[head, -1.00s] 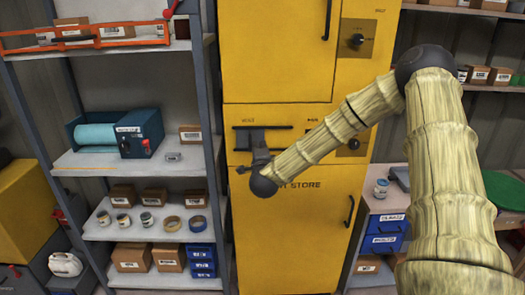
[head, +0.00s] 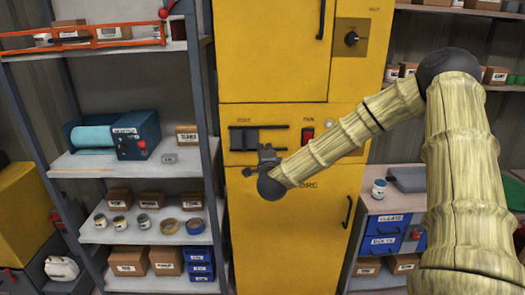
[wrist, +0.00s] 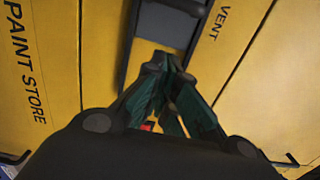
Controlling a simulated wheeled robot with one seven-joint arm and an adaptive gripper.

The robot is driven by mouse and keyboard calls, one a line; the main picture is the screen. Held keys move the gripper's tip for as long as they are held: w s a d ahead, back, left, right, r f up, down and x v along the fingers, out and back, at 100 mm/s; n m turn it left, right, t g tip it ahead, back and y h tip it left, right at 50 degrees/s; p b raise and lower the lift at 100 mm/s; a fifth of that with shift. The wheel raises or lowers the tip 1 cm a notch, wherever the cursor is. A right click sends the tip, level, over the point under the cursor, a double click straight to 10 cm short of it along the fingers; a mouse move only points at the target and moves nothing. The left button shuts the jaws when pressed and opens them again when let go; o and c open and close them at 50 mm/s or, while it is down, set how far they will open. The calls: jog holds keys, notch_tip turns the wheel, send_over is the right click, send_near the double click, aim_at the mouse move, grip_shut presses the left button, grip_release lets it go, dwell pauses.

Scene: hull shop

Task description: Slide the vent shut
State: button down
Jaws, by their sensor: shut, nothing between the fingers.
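The vent (head: 246,139) is a dark sliding plate between two horizontal dark rails on the yellow cabinet, under a small label. The plate stands toward the left of the rails, with yellow panel showing between the rails to its right. In the wrist view the grey vent plate (wrist: 163,25) and a dark rail show beyond the fingertips, beside the word VENT. My gripper (head: 266,152) is shut and empty, just below and right of the plate. In the wrist view my gripper's fingertips (wrist: 165,64) are together near the plate's edge; whether they touch it I cannot tell.
The yellow cabinet (head: 300,230) has doors with handles above and below the vent. A red switch (head: 308,135) sits right of the vent, close to my arm. A grey shelf rack (head: 195,120) stands left. Blue drawers (head: 385,225) stand at the lower right.

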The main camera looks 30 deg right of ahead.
jog(key=b+v, duration=0.2)
jog(key=v, duration=0.6)
jog(key=shift+f+b, duration=0.2)
jog(key=shift+b, duration=0.1)
